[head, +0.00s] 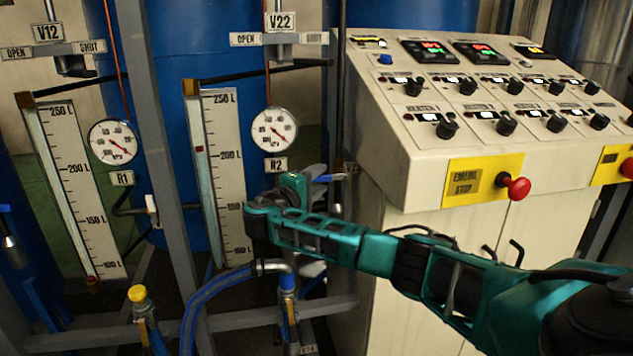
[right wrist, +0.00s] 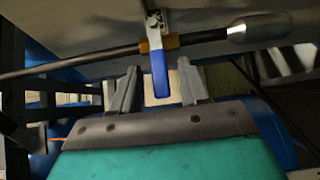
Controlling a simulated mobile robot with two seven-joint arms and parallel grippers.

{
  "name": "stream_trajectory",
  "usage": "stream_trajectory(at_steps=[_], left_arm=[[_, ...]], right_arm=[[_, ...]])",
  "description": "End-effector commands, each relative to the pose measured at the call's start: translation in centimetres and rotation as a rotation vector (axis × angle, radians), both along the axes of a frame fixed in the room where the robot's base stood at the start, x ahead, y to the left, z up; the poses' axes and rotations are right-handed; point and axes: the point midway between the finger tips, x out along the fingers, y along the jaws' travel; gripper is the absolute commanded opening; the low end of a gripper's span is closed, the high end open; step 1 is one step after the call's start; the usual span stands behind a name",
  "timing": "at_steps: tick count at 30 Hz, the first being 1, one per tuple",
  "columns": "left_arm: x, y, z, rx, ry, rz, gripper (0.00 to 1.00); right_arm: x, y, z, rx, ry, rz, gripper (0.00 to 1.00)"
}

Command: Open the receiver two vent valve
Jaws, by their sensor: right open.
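The vent valve has a blue lever handle (right wrist: 160,76) on a brass body (right wrist: 157,43), set in a dark pipe. In the right wrist view my right gripper (right wrist: 158,82) is open, with one grey finger on each side of the blue lever. Gaps show between lever and fingers. In the head view a blue lever (head: 328,178) shows just past my right gripper (head: 308,187), by the panel's left side; my wrist hides much of this area. Receiver two is the blue tank behind the R2 tag (head: 275,165). My left gripper is not in view.
A slanted control console (head: 395,160) with knobs and a red emergency stop button (head: 515,186) stands at the right. Grey frame posts (head: 150,120), level scales (head: 225,150) and the R2 gauge (head: 274,129) crowd the left. A blue hose (head: 200,300) runs below my wrist.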

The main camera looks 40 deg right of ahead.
Motion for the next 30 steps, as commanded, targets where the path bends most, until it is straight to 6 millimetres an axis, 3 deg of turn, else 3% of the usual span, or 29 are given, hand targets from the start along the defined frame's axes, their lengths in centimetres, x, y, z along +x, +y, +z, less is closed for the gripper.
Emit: stream_trajectory(at_steps=[5,19,30], left_arm=[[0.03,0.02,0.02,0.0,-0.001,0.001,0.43],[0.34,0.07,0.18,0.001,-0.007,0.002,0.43],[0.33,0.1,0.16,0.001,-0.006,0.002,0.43]], right_arm=[[0.01,0.01,0.01,0.0,0.0,0.0,0.45],[0.0,0.07,0.0,0.001,-0.001,0.0,0.0],[0.0,0.09,-0.01,0.001,-0.001,0.001,0.0]])
